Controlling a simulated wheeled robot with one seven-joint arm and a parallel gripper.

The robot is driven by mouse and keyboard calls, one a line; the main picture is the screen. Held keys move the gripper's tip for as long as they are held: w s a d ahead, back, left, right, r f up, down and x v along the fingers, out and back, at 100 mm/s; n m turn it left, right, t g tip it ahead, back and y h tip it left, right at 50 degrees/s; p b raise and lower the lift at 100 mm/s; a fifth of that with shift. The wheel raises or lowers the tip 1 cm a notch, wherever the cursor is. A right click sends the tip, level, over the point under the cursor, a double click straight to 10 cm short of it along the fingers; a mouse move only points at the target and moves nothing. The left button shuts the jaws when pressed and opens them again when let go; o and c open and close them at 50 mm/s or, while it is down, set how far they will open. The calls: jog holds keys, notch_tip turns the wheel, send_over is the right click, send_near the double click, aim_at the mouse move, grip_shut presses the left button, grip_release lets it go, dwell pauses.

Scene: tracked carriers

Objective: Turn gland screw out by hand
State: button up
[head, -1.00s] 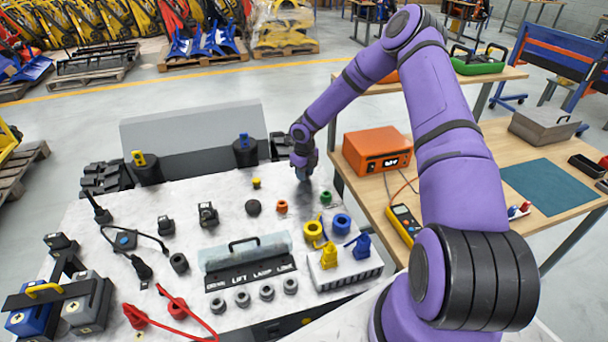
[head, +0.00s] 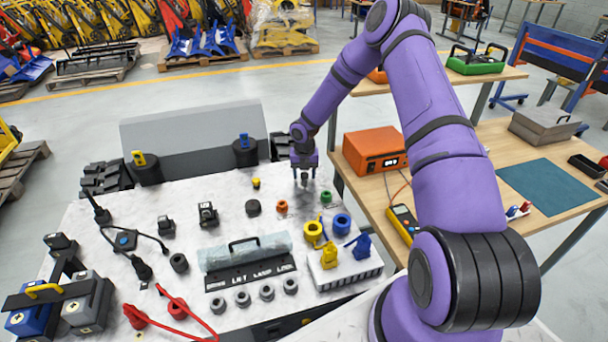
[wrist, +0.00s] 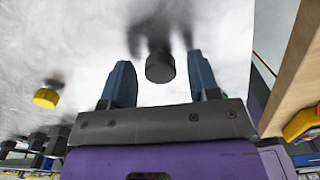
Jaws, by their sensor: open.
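My gripper (head: 304,181) is over the far right part of the white panel top, pointing down. In the wrist view its two blue-grey fingers (wrist: 163,88) stand apart with nothing clamped between them. A short dark round knob, which looks like the gland screw (wrist: 160,68), shows between and just beyond the fingers, with a gap on each side. In the head view a small dark piece, likely this screw, sits under the gripper, mostly hidden by the fingers. Whether its thread is engaged cannot be seen.
A yellow cap (head: 256,183) stands left of the gripper, also in the wrist view (wrist: 46,97). An orange ring (head: 282,207) and a green fitting (head: 326,197) are nearer. An orange box (head: 376,151) sits on the wooden bench at right.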

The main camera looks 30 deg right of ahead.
jog(key=m, duration=0.4)
jog(key=shift+m, duration=0.4)
jog(key=m, duration=1.5)
